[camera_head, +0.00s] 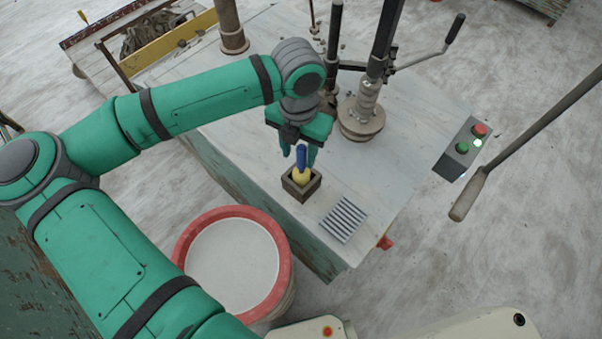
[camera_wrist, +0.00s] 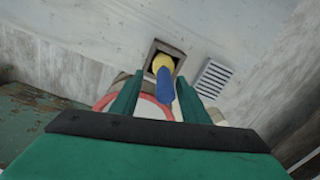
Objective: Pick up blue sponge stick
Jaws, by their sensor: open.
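The blue sponge stick (camera_head: 301,158) stands upright in a small square dark box (camera_head: 289,186) near the front edge of the white work surface. A yellow part (camera_head: 301,177) shows at its lower end inside the box. In the wrist view the blue stick (camera_wrist: 165,86) points toward my gripper, with the yellow part (camera_wrist: 162,63) beyond it in the box (camera_wrist: 150,58). My gripper (camera_head: 299,154) is open above the box, its fingers at either side of the stick. In the wrist view the open fingers (camera_wrist: 155,92) have the stick between them, with gaps showing on both sides.
A slatted metal grate (camera_head: 343,219) lies right of the box. A red-rimmed bucket (camera_head: 283,262) stands on the floor below the table's front edge. A press column with a round base (camera_head: 361,122) stands behind. A button box (camera_head: 463,148) is at the right edge.

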